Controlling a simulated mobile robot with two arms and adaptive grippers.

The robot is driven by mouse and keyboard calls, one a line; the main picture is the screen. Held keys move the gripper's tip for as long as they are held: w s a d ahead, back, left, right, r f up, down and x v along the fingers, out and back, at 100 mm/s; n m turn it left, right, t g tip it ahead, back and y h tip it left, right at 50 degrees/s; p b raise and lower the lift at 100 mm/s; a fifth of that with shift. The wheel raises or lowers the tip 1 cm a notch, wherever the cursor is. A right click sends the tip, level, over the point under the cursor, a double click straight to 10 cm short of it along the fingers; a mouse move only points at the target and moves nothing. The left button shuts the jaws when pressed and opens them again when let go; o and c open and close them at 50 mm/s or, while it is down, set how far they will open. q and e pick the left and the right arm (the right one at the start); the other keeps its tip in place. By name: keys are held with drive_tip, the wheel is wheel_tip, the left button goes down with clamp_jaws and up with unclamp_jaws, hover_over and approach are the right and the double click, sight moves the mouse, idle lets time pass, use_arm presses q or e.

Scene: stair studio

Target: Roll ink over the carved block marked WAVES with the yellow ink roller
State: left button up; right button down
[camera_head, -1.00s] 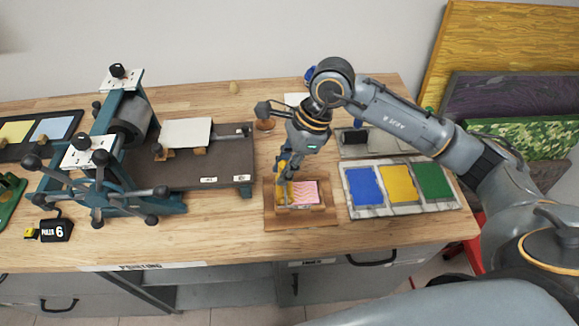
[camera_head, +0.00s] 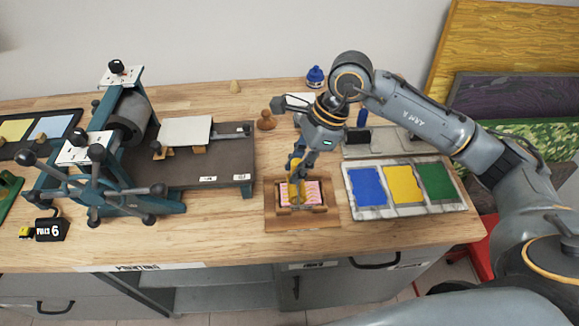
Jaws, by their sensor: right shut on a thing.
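My right gripper (camera_head: 301,165) is shut on the yellow ink roller (camera_head: 296,176) and holds it over the carved block. The carved block (camera_head: 314,192) shows a pink and white pattern and sits in a wooden holder (camera_head: 275,214) on the bench. The roller's lower end is at the middle of the block and covers part of it. Whether it touches the block is hard to tell. Any marking on the block is too small to read. My left gripper is not in view.
An ink slab (camera_head: 350,212) with blue, yellow and green patches lies right of the block. A press (camera_head: 130,125) with spoked handles stands left. A blue bottle (camera_head: 316,77) and a wooden knob-shaped tool (camera_head: 266,120) stand behind. Bare bench lies in front.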

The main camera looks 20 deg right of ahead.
drive_tip(key=shift+s+d+f+b, duration=0.1)
drive_tip(key=shift+s+d+b, duration=0.1)
drive_tip(key=shift+d+b, duration=0.45)
drive_tip(key=shift+s+d+r+b, duration=0.1)
drive_tip(key=shift+s+d+b, duration=0.2)
drive_tip(key=shift+d, duration=0.65)
drive_tip(key=shift+s+d+f+b, duration=0.15)
drive_tip(key=shift+d+b, duration=0.3)
drive_tip(key=shift+d, duration=0.35)
drive_tip(key=shift+w+a+r, duration=0.15)
drive_tip(key=shift+a+r, duration=0.05)
drive_tip(key=shift+a, duration=0.45)
drive_tip(key=w+a+b, duration=0.1)
drive_tip(key=w+a, duration=0.1)
drive_tip(key=a, duration=0.5)
wheel_tip(320, 180, up, 7)
drive_tip(key=p, duration=0.3)
idle(0.8)
